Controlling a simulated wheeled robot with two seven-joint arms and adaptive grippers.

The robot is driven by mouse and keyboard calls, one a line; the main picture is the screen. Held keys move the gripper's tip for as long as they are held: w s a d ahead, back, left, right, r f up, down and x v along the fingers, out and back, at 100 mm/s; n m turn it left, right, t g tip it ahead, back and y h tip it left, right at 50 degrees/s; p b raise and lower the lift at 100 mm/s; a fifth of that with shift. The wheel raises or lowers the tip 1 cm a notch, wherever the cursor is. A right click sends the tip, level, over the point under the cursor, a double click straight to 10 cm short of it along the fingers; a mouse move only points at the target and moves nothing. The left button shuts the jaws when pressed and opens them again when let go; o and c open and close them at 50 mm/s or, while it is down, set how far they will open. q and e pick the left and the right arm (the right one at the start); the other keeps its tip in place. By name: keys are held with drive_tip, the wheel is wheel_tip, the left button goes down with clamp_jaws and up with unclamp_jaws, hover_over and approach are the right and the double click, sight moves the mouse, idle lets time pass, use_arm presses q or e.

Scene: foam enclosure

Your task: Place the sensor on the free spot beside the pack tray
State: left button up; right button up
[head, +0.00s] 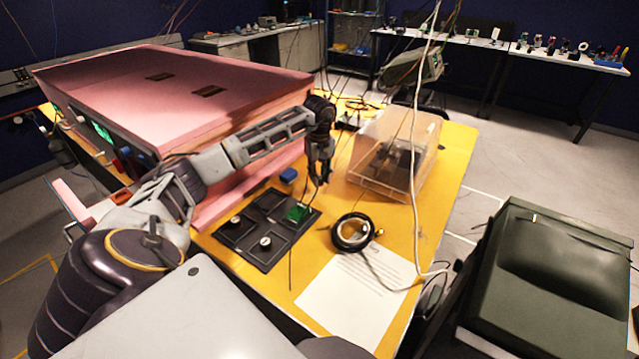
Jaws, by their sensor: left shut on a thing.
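My left gripper (320,175) reaches in from the left and points down over the yellow table, just above the far right corner of the black pack tray. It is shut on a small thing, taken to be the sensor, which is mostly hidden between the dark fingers. The pack tray (268,228) has several compartments. Two hold small round whitish pieces (265,241), and the far right one holds a green board (298,213). My right gripper is out of view.
A blue block (288,175) lies behind the tray. A clear-sided box (395,155) stands to the right, a black ring-shaped coil (352,232) and a white sheet (355,295) nearer. A big pink foam block (180,95) bounds the left. Bare yellow table (315,240) shows between tray and coil.

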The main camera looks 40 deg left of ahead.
sight(320, 177)
use_arm(q)
drive_tip(key=shift+f, duration=1.7)
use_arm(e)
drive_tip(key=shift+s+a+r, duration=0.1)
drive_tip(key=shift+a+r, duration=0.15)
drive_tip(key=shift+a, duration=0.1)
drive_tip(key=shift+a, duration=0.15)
use_arm(q)
drive_tip(key=shift+f, duration=0.15)
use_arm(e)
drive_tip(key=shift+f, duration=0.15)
use_arm(q)
drive_tip(key=o, duration=0.9)
drive_tip(key=shift+o, duration=0.5)
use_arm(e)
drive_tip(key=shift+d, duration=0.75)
use_arm(q)
drive_tip(key=shift+r, duration=0.2)
